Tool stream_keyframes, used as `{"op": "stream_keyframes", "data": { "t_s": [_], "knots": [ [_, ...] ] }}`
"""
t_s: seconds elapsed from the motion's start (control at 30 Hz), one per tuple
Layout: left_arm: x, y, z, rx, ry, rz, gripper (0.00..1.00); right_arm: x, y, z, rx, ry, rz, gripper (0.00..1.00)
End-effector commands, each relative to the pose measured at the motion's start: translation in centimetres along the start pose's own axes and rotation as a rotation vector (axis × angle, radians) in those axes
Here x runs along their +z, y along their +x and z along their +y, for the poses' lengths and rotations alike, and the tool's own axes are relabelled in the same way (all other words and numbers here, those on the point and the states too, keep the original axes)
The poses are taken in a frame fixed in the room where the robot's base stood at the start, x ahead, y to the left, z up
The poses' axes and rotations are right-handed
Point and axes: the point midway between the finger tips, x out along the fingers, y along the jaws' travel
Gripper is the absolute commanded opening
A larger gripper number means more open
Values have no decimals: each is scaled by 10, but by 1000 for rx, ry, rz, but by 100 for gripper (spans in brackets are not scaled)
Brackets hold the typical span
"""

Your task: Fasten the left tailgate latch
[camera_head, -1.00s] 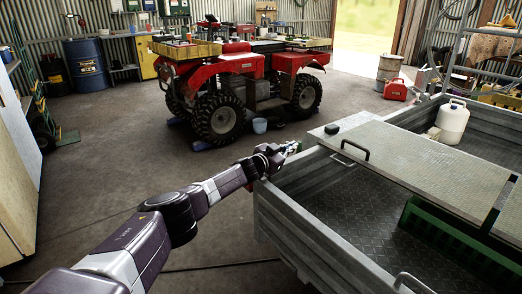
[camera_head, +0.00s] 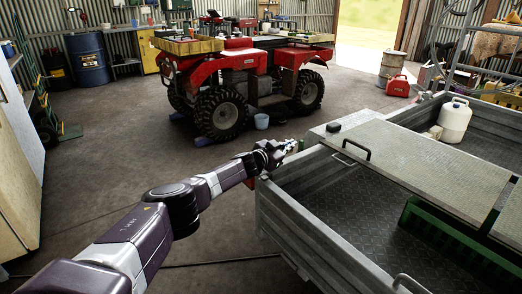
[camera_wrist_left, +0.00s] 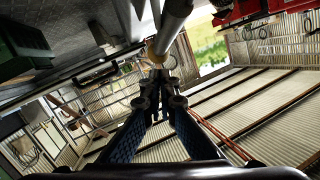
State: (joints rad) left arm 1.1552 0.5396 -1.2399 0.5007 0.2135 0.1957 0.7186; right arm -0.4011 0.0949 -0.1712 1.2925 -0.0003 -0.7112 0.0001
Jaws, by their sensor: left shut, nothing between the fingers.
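My left gripper (camera_head: 288,146) is at the near-left corner of the grey metal trailer (camera_head: 300,222), close to its upper edge. In the left wrist view its two fingers (camera_wrist_left: 158,82) are together, shut and empty. A grey round bar (camera_wrist_left: 174,28) with a brass-coloured end (camera_wrist_left: 157,52) lies just beyond the fingertips; I cannot tell whether they touch it. I cannot make out the left tailgate latch for certain; the gripper and wrist cover part of that corner in the head view. My right gripper is not in view.
The trailer holds a green crate (camera_head: 450,238) and a white jug (camera_head: 454,120). A lid panel with a black handle (camera_head: 354,150) covers part of it. A red quad (camera_head: 240,68) stands behind on open floor. A pale cabinet (camera_head: 14,165) is at the left.

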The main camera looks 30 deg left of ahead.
Motion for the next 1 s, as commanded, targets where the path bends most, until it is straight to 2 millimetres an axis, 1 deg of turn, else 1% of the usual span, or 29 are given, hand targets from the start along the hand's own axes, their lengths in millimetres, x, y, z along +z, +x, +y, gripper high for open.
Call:
{"op": "stream_keyframes", "data": {
  "t_s": [0.23,0.47,0.63,0.77,0.93,1.0],
  "knots": [
    [2,-4,0,1,-4,0,0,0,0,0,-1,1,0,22],
    [4,-18,0,1,-6,-1,0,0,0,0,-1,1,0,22],
    [0,-32,0,1,1,0,0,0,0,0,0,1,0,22],
    [3,-45,1,2,-4,-1,0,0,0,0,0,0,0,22],
    [1,-63,0,0,1,0,0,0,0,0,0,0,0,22],
    [3,-72,0,1,-2,-3,0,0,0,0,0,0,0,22]
  ]
}}
